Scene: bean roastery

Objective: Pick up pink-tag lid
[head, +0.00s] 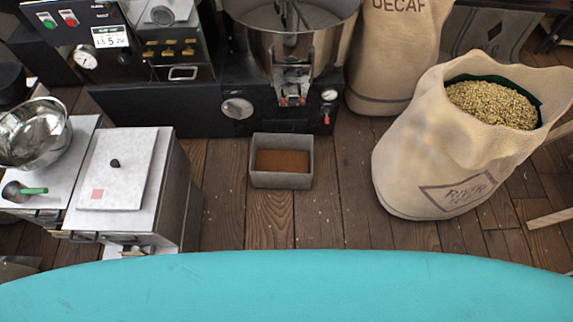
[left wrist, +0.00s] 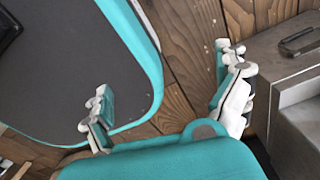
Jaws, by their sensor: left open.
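The pink-tag lid (head: 125,185) is a pale grey, flat rectangular plate with a small black knob and a pink square near its front left corner. It lies on top of a grey metal bin (head: 172,200) at the left in the head view. My left gripper (left wrist: 161,75) shows only in the left wrist view, with its two fingers spread wide apart and nothing between them. The lid cannot be made out in that view. My right gripper is in neither view.
A grey metal box with a dark handle (left wrist: 297,42) is close to the right finger. Left of the lid are a steel bowl (head: 35,133) and a green-handled scoop (head: 25,191). A brown-filled tray (head: 281,182) and a bean sack (head: 440,150) stand on the wooden floor.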

